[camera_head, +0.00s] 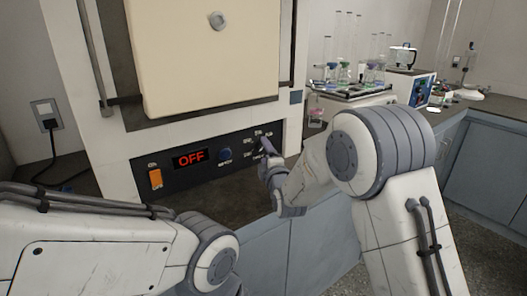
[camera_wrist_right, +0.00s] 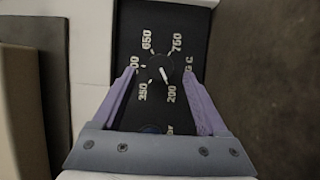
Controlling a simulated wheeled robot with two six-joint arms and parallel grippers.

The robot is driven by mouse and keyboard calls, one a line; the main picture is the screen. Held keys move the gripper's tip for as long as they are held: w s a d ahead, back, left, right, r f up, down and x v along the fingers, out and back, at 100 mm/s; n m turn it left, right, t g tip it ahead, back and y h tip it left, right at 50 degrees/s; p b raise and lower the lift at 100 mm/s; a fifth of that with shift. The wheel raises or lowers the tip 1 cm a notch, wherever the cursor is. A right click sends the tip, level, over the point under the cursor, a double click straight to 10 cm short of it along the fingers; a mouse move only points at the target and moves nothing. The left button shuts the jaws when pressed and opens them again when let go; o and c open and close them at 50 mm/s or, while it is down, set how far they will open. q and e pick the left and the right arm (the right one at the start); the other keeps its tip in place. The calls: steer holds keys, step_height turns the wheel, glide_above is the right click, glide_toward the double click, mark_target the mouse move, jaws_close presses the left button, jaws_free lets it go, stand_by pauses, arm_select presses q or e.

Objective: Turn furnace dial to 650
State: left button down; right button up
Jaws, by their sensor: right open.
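The black furnace dial (camera_wrist_right: 160,69) sits in the middle of the right wrist view, ringed by white temperature numbers. Its white pointer line aims towards 200; the 650 mark is on the opposite side, up and to the left. My right gripper (camera_wrist_right: 160,72) is open, with one purple finger on each side of the dial; I cannot tell whether either touches it. In the head view my right gripper (camera_head: 266,149) is at the right end of the furnace's control panel (camera_head: 205,174) and partly covers the dial. My left gripper is out of view.
The panel also holds a red display (camera_head: 191,158) reading OFF, an orange switch (camera_head: 155,179) and a blue button (camera_head: 224,155). The cream furnace door (camera_head: 210,60) is above.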

mark_target(261, 146)
steer(key=shift+x, duration=1.35)
jaws_close()
